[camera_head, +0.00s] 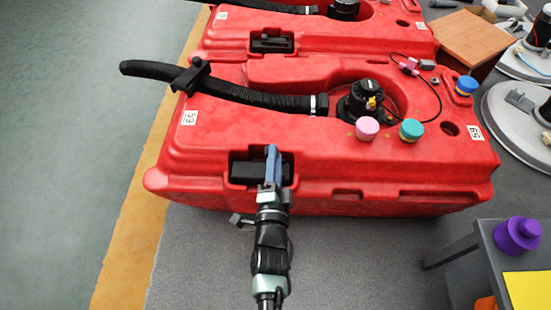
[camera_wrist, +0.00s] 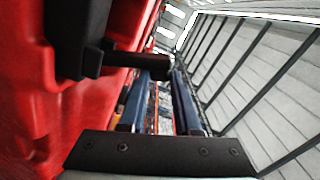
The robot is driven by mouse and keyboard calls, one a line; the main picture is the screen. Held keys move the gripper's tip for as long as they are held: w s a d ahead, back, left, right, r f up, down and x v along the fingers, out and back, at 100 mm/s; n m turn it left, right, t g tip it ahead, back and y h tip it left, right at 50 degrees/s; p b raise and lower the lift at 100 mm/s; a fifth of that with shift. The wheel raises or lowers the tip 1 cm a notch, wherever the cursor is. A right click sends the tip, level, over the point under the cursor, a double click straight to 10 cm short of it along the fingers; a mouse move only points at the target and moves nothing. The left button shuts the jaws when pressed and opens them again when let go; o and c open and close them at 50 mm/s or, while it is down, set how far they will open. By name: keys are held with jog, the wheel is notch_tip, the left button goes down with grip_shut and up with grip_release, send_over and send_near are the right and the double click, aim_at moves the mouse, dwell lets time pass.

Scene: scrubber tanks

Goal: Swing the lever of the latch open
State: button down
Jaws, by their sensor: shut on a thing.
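The latch (camera_head: 244,171) is a black part set in a recess on the near side of the front red tank (camera_head: 400,165). In the wrist view, the latch's black body (camera_wrist: 77,35) is at upper left. Its lever (camera_wrist: 135,63) sticks out to the right, with its end at my fingertips. My gripper (camera_head: 272,153) reaches up to the right part of the recess and hides some of the latch. In the wrist view, the blue fingers of my gripper (camera_wrist: 161,77) are shut on the lever's end.
A second red tank (camera_head: 225,40) stands behind. A black hose (camera_head: 240,94) and pink (camera_head: 367,128) and teal (camera_head: 411,130) caps lie on top of the front tank. A grey table with a purple object (camera_head: 517,235) stands at right. Floor at left is clear.

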dwell(0.4)
jog(key=c, duration=0.6)
grip_release()
jog(key=shift+s, duration=0.1)
jog(key=s+p, duration=0.5)
jog(key=s, duration=0.7)
jog(key=shift+s, duration=0.4)
